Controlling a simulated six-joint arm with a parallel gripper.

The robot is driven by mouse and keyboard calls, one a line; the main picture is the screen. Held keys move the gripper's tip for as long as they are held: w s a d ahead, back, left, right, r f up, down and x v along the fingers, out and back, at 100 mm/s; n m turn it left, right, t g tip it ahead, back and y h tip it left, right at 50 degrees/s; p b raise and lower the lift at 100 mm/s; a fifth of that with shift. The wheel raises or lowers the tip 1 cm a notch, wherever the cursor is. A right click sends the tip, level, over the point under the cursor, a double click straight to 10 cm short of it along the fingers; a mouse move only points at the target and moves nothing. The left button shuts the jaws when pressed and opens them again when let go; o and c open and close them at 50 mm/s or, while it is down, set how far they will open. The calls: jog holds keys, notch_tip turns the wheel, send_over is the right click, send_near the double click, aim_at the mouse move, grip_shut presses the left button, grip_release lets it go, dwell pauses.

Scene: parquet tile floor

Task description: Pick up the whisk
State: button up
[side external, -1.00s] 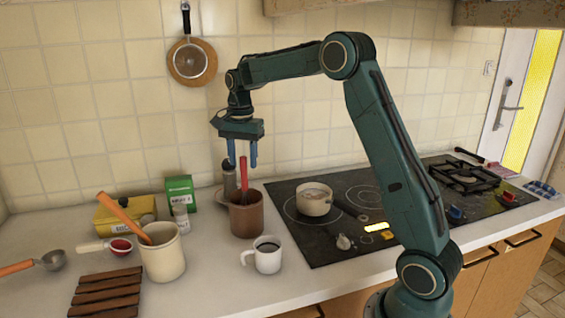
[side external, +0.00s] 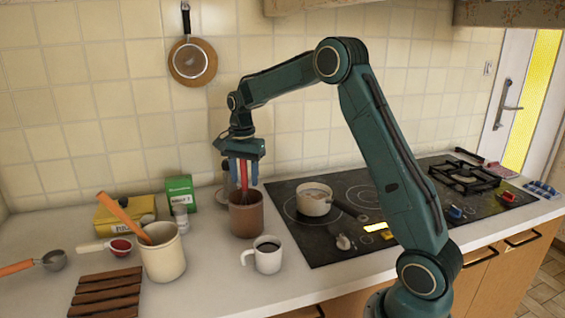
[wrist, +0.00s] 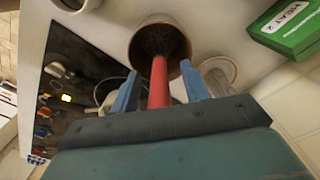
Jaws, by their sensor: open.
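The whisk (wrist: 158,80) has a red handle and stands upright in a brown pot (side external: 247,219); its lower end is inside the pot. The pot's round opening also shows in the wrist view (wrist: 136,47). My gripper (side external: 240,180) is open, pointing down just above the pot, with its blue fingers on either side of the red handle. In the wrist view, my gripper's fingers (wrist: 160,90) stand left and right of the handle, with gaps visible on both sides.
A white mug (side external: 264,256) stands in front of the pot. A cream crock (side external: 163,258) with a wooden-handled utensil is to the left. A green box (side external: 180,192) and a small shaker (side external: 181,217) stand behind left. A saucepan (side external: 314,200) sits on the black cooktop to the right.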

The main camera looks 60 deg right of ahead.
jog(key=shift+c, duration=0.5)
grip_shut()
jog(key=shift+r, duration=0.15)
notch_tip(320, 180, up, 20)
dwell(0.6)
jog(key=shift+d, duration=0.15)
dwell(0.5)
